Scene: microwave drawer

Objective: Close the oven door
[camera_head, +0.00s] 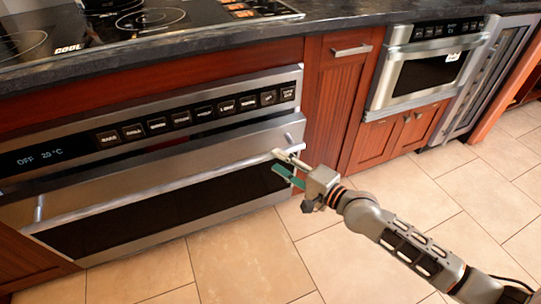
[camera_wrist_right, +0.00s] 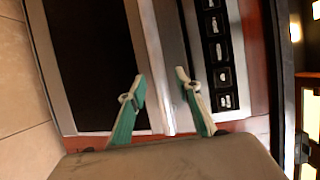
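The oven (camera_head: 120,160) fills the left of the head view, with a silver front and a row of black buttons. Its door (camera_head: 150,208) has a dark window and a long silver handle (camera_head: 90,209) across its upper part. The door looks shut or nearly shut; I cannot tell whether a small gap is left. My right gripper (camera_head: 286,167) is at the door's right end. In the wrist view, its two green-and-pale fingers (camera_wrist_right: 162,92) are apart, with a silver bar in line between them. Contact is unclear. My left gripper is not in view.
A dark countertop (camera_head: 220,38) with a cooktop (camera_head: 140,20) runs above the oven. A red-brown cabinet (camera_head: 337,95) and a silver microwave drawer (camera_head: 425,72) stand to the right. The tiled floor (camera_head: 240,260) in front is clear apart from my right arm.

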